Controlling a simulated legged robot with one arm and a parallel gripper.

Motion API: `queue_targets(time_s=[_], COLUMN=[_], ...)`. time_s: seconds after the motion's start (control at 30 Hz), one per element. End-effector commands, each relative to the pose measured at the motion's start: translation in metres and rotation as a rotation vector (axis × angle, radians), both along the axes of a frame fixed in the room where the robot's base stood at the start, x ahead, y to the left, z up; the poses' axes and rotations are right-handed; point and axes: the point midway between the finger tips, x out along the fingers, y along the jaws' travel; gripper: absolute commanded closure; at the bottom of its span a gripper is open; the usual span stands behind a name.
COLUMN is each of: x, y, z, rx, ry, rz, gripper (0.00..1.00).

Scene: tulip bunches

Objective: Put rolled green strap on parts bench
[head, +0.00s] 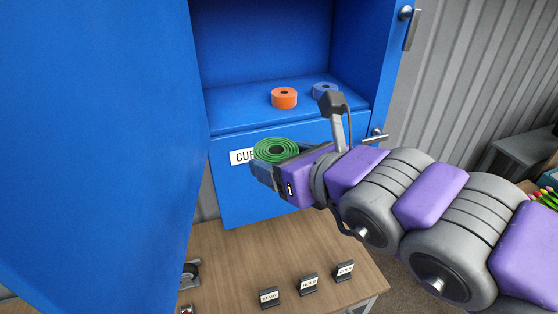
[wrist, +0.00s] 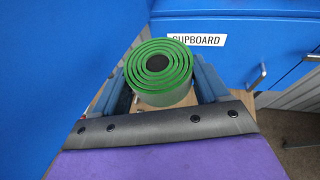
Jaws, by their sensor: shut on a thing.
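The rolled green strap (head: 275,150) is held in my gripper (head: 262,172), in front of the blue cupboard and above a wooden bench top. In the wrist view the green strap (wrist: 158,72) sits between the two blue fingers, its coiled face showing. My gripper (wrist: 163,88) is shut on it. A wooden bench (head: 240,262) stands below, with small labelled signs along its front edge; I cannot tell from its labels whether it is the parts bench. The strap is apart from the bench top.
The blue cupboard (head: 240,115) is open, with an orange roll (head: 284,98) and a blue roll (head: 325,90) on its shelf. Its open door (head: 90,150) fills the left. A dark metal part (head: 190,273) lies at the bench's left. Much of the bench middle is clear.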

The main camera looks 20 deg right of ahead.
Motion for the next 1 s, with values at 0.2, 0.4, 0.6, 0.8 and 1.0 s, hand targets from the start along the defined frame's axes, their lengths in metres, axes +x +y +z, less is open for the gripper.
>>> queue_targets(time_s=[0.2, 0.4, 0.6, 0.8, 1.0], x=[-0.025, -0.047, -0.065, -0.071, -0.071], y=[0.002, 0.001, 0.001, 0.001, 0.001], z=[-0.002, -0.001, -0.002, -0.001, -0.001], rx=[0.000, 0.003, 0.001, 0.001, 0.002], ry=[-0.006, -0.004, -0.001, 0.000, 0.001], rz=[0.005, 0.004, 0.004, 0.004, 0.003], gripper=[0.61, 0.61, 0.61, 0.61, 0.61])
